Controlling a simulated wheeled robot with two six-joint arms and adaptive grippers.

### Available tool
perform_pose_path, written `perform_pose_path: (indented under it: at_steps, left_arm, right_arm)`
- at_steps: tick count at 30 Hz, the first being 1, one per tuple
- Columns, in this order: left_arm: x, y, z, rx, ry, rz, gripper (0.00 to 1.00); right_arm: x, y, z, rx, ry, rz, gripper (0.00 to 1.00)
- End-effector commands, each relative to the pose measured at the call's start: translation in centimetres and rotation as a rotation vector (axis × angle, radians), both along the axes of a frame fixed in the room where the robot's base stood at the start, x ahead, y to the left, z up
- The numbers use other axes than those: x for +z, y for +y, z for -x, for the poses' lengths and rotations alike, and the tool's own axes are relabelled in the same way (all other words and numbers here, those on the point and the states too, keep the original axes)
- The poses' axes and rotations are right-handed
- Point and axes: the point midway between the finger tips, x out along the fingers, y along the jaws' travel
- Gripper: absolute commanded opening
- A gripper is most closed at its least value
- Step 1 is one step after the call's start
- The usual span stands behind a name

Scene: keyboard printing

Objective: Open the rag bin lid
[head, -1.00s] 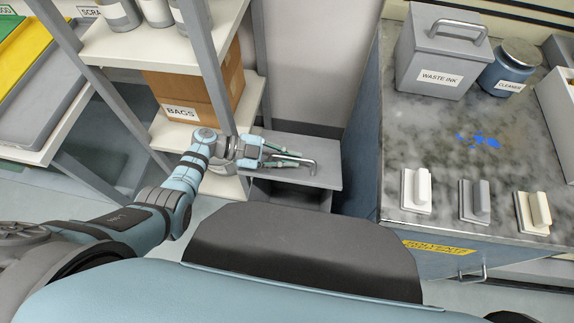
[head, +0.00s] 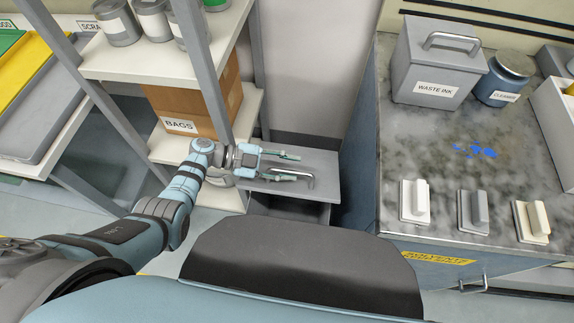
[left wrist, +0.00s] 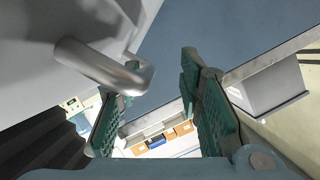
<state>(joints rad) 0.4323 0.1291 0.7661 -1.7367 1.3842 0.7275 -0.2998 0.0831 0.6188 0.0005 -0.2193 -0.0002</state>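The rag bin is a low grey box beside the shelf rack. Its flat grey lid (head: 325,166) shows in the head view, with a dark front below it. A bent metal handle (head: 309,182) is on the lid; in the left wrist view the handle (left wrist: 105,68) is large at the left. My left gripper (head: 292,166) is over the lid, its two green-padded fingers spread apart and empty. In the left wrist view my left gripper (left wrist: 155,110) is open, with the handle's end close to the left finger; I cannot tell whether they touch. My right gripper is not in view.
A shelf rack (head: 165,65) with cans and a brown BAGS box (head: 195,103) stands left of the bin. A marbled counter (head: 425,130) on the right holds the WASTE INK container (head: 435,70), a blue jar (head: 503,80) and several small blocks.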

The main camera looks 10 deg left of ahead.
Motion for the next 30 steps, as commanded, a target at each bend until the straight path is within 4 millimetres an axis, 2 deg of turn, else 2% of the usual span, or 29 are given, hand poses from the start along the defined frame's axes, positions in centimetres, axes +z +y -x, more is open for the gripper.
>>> perform_pose_path:
  at_steps: [4, 12, 15, 18, 30]
  left_arm:
    - [0.7, 2.3, 0.3, 0.002, -0.004, -0.005, 0.31]
    - [3.1, 9.0, 1.5, 0.001, -0.002, -0.005, 0.31]
    - [3.7, 10.4, 1.8, 0.001, -0.001, -0.003, 0.31]
    - [3.9, 11.0, 1.9, 0.0, -0.001, -0.002, 0.31]
    - [3.9, 11.0, 1.9, 0.001, 0.0, -0.002, 0.31]
  right_arm:
    - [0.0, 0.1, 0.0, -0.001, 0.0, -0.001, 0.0]
    - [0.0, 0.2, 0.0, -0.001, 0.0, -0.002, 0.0]
    - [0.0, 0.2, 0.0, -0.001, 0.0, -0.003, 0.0]
    - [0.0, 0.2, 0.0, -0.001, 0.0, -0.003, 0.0]
    - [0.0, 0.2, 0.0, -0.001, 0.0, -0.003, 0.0]
